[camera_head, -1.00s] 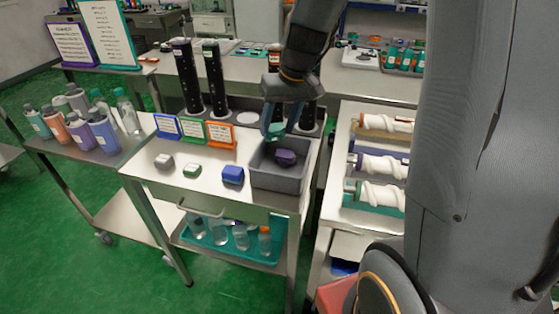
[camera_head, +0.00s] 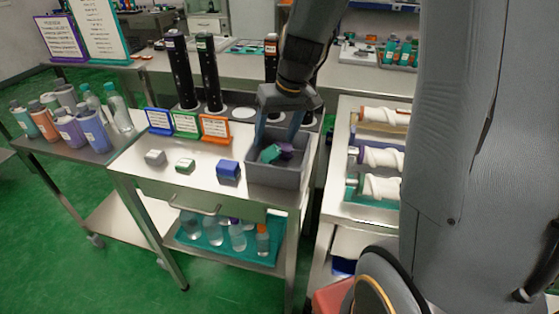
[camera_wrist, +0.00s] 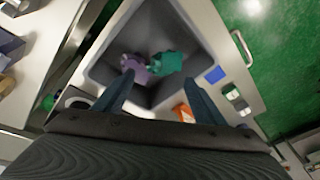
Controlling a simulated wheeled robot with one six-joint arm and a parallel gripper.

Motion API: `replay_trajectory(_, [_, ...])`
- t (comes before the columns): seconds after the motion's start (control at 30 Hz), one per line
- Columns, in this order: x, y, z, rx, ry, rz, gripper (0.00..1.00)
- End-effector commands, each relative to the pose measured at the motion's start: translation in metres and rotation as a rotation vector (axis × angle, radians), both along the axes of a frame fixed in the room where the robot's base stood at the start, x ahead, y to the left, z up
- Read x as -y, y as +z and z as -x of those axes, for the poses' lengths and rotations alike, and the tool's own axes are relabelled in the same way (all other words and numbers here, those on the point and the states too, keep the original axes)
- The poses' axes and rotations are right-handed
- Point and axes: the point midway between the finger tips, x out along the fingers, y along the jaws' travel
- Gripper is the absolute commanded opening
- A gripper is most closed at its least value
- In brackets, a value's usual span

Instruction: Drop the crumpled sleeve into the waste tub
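The grey waste tub (camera_head: 276,174) stands at the right end of the metal cart's top. A teal crumpled sleeve (camera_head: 269,154) lies inside it beside a purple crumpled piece (camera_head: 286,149). In the wrist view the teal sleeve (camera_wrist: 166,63) and the purple piece (camera_wrist: 134,68) are next to each other inside the tub. My gripper (camera_head: 280,135) is above the tub with its fingers spread apart. The wrist view shows nothing between the fingers of my gripper (camera_wrist: 158,95).
A blue block (camera_head: 228,169), a green-and-white block (camera_head: 185,165) and a grey block (camera_head: 155,157) sit left of the tub. Small framed signs (camera_head: 186,123) and tall black tubes (camera_head: 208,75) stand behind. White rollers (camera_head: 381,157) are on the right.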

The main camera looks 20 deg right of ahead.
Motion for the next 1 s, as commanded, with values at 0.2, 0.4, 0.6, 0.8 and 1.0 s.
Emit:
replay_trajectory(0.2, [0.0, 0.0, 0.0, 0.0, 0.0, 0.0, 0.69])
replay_trajectory(0.4, [0.001, 0.006, 0.001, 0.001, 0.0, -0.001, 0.69])
replay_trajectory(0.6, [0.005, 0.033, 0.007, 0.005, -0.001, 0.0, 0.69])
replay_trajectory(0.8, [0.01, 0.061, 0.014, 0.004, -0.001, 0.0, 0.69])
replay_trajectory(1.0, [0.012, 0.074, 0.018, 0.001, 0.0, 0.0, 0.69])
